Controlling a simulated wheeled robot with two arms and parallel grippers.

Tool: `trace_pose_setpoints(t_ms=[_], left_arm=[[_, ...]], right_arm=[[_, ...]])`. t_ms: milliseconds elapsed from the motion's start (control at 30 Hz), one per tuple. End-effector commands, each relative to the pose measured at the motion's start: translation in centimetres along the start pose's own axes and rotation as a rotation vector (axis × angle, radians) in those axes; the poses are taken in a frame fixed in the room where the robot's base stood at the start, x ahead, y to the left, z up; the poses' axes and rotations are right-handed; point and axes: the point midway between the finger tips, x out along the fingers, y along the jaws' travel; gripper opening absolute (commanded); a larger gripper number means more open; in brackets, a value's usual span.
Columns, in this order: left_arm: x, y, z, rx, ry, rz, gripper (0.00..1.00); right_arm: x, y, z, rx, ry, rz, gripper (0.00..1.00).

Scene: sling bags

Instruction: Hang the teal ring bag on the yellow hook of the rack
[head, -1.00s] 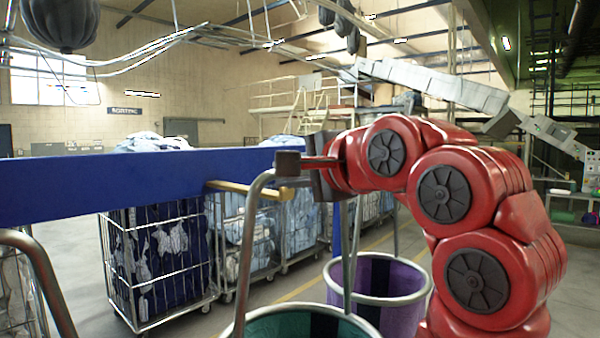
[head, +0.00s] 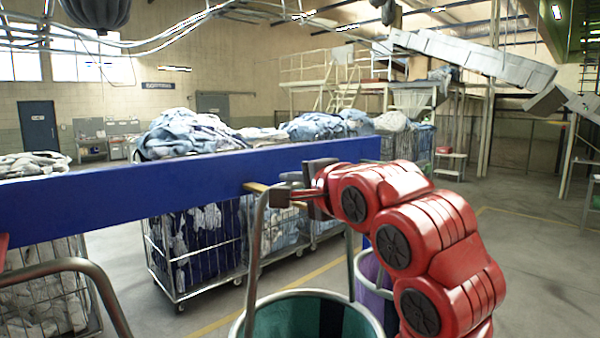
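The teal ring bag (head: 275,331) hangs at the bottom centre, a teal pouch in a grey rim with a tall bent grey handle. My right gripper (head: 286,188) appears shut on the top of this handle. The blue rack beam (head: 130,187) crosses from the left. The yellow hook (head: 254,187) juts from it just left of the gripper. The handle crosses in front of the hook's tip; I cannot tell whether it rests on the hook. My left gripper is not in view.
A purple bag (head: 371,283) with a grey rim is partly hidden behind my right arm. A bent grey tube (head: 75,265) stands at the lower left. Wire laundry carts (head: 180,262) stand behind the beam. The floor at the right is open.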

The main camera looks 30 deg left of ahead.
Motion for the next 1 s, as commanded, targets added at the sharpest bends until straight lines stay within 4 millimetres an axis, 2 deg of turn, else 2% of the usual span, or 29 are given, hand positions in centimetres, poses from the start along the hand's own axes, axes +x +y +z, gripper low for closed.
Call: trace_pose_setpoints(t_ms=[33,133,200,400,967,1000], left_arm=[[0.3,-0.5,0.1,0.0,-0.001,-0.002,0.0],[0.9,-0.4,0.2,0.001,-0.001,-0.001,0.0],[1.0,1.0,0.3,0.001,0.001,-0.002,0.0],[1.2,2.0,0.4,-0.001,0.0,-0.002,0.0],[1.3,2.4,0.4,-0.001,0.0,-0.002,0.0],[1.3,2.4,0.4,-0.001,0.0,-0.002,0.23]], right_arm=[[0.9,0.0,-0.1,0.0,0.0,0.0,0.71],[1.6,0.1,-0.3,0.0,0.0,0.0,0.71],[-0.1,0.0,0.0,0.0,0.0,0.0,0.71],[-1.4,-0.1,0.2,0.0,0.0,0.0,0.71],[-2.0,-0.1,0.3,0.0,0.0,0.0,0.71],[-2.0,-0.1,0.3,0.0,0.0,0.0,0.71]])
